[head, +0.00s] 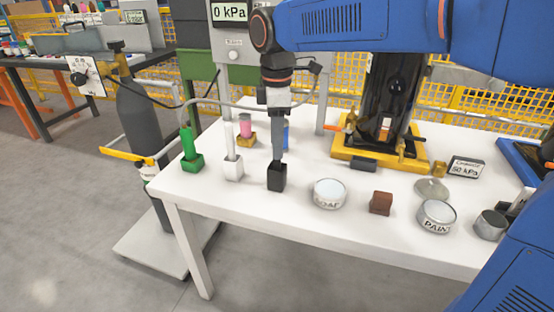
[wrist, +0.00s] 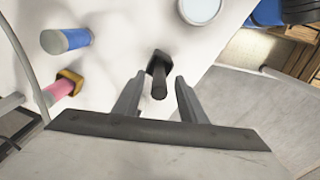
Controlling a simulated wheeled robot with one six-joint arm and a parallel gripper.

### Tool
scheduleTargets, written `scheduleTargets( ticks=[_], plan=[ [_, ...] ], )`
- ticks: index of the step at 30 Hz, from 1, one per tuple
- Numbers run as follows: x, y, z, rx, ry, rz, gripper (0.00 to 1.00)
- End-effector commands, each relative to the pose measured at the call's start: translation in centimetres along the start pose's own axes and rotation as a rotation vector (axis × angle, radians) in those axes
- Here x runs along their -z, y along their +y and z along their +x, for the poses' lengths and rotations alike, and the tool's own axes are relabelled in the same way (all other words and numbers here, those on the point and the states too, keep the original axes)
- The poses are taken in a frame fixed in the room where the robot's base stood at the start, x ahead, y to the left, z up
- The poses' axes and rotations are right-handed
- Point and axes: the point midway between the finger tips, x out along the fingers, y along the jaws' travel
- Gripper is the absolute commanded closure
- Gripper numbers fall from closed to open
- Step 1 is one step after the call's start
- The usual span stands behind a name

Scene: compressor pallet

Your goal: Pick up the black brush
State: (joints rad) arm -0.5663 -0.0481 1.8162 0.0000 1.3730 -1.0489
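The black brush (wrist: 159,84) stands upright in a small black block holder (head: 277,178) near the front edge of the white table. My gripper (head: 279,154) points down right above the black holder. In the wrist view its two fingers (wrist: 161,84) are spread apart, with the black brush in the gap between them. There is visible space on both sides of the brush, so the fingers do not appear to touch it. In the head view my gripper hides most of the black brush.
Green (head: 188,147), white (head: 232,156) and pink (head: 246,127) brushes stand to the left in holders. A blue one (head: 286,137) is partly hidden behind my gripper. A round tin (head: 329,193) and brown block (head: 381,203) stand to the right. A hose curves behind.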

Motion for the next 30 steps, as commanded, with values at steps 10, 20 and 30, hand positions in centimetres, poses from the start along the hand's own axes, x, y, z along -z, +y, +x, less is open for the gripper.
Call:
scheduleTargets(
  ticks=[10,20,30],
  plan=[
    [-0.1,0.1,2.8,0.0,0.0,0.0,0.62],
    [-0.1,0.1,2.8,0.0,0.0,0.0,1.0],
    [-0.1,0.1,2.5,0.0,0.0,0.0,1.0]
  ],
)
